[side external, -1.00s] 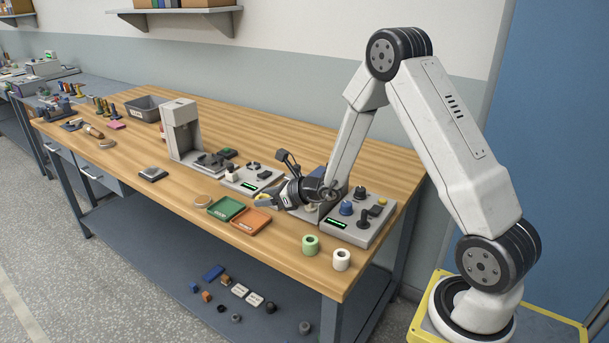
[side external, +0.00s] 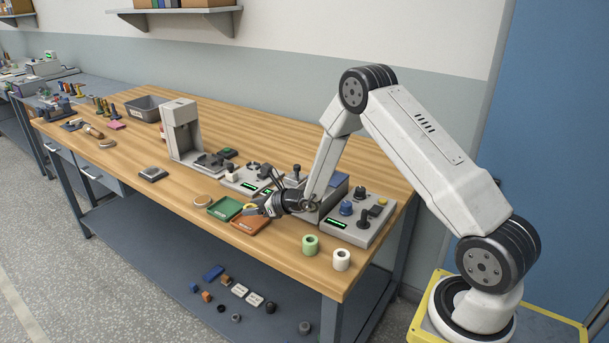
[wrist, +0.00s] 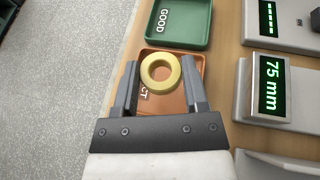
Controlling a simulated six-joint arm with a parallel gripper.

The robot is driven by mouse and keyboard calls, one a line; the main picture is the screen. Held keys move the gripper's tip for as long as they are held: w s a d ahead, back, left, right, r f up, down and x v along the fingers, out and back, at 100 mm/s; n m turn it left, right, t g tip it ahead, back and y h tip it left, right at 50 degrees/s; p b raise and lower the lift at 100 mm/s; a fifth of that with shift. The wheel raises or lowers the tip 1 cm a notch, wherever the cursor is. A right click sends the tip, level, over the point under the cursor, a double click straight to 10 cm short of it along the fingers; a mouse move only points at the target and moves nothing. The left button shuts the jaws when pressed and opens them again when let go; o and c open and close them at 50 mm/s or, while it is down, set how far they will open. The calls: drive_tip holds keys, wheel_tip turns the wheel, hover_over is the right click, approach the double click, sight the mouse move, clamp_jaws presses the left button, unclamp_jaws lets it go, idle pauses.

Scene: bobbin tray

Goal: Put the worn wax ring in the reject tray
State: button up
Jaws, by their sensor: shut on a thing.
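The worn wax ring is a yellow ring (wrist: 161,73); in the wrist view it sits between my gripper's fingertips. My gripper (wrist: 160,78) is shut on it. The ring (side external: 249,209) shows small at the fingertips there. I cannot tell the exact height of the ring above the tray.
The green GOOD tray (side external: 224,209) sits just left of the reject tray. A grey unit with a green display (side external: 343,224) stands to the right. A green roll (side external: 310,245) and a white roll (side external: 342,260) stand near the front edge. Bare bench lies in front of the trays.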

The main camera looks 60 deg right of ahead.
sight(257, 223)
drive_tip(key=shift+w+f, duration=0.2)
drive_tip(key=shift+f, duration=1.6)
drive_tip(key=shift+f, duration=0.15)
drive_tip(key=o, duration=0.9)
drive_tip(key=shift+o, duration=0.2)
drive_tip(key=shift+s+d+r, duration=0.15)
drive_tip(key=shift+s+r, duration=0.2)
drive_tip(key=shift+v, duration=5.6)
